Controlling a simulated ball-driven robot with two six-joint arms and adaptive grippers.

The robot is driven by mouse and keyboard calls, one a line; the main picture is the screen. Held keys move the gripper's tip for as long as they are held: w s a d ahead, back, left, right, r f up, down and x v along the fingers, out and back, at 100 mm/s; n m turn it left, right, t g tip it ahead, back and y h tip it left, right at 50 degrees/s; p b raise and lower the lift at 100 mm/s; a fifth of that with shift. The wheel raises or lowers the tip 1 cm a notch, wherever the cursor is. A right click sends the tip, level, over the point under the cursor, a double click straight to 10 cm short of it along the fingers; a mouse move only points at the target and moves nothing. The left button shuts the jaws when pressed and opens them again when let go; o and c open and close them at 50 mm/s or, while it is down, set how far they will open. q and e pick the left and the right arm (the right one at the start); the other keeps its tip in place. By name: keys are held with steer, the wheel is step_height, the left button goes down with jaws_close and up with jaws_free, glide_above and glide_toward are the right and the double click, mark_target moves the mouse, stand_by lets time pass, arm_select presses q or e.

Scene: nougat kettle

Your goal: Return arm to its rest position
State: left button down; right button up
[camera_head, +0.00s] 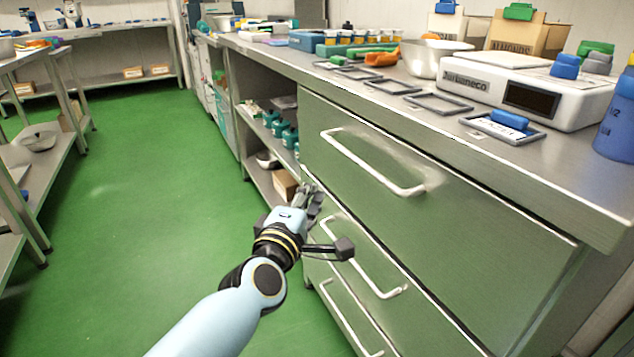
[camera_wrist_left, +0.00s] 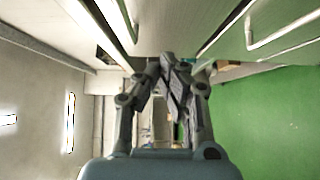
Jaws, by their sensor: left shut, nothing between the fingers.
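My left arm reaches in from the bottom of the head view, and its gripper (camera_head: 312,192) is in front of the steel drawer unit, close to the drawer fronts. The left wrist view shows the same gripper (camera_wrist_left: 168,62) with its fingers together and nothing between them. The top drawer (camera_head: 430,215) and the drawers below it look closed, each with a long bar handle. The top drawer's handle (camera_head: 370,165) is above and right of the gripper. I cannot tell whether the gripper touches the unit. My right gripper is not in view.
A steel worktop holds a white scale (camera_head: 530,88), a metal bowl (camera_head: 432,58), dark frames and a blue container (camera_head: 615,125). Open shelves with teal items (camera_head: 283,130) are behind the drawers. Steel racks stand at left. The green floor (camera_head: 130,190) between is clear.

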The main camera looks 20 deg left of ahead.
arm_select(q)
steer(key=s+a+f+m+g+h+p, duration=0.1)
steer(key=s+f+m+g, duration=0.3)
steer(key=s+f, duration=0.85)
steer(key=s+a+f+m+g+h+p, duration=0.15)
steer(key=s+f+m+g, duration=0.3)
steer(key=s+f, duration=0.85)
steer(key=s+a+f+m+g, duration=0.1)
steer(key=s+f+m+g, duration=0.2)
steer(key=s, duration=0.7)
steer(key=s+a+f+m+g+y, duration=0.1)
steer(key=s+a+f+m+g, duration=0.1)
steer(key=s+f, duration=0.5)
steer(key=s+a+f+m+g, duration=0.1)
steer(key=s+f+m+g, duration=0.3)
steer(key=s, duration=0.9)
steer(key=shift+a+f+m+p, duration=0.35)
steer(key=shift+f+m+p, duration=0.1)
steer(key=shift+f+m, duration=0.55)
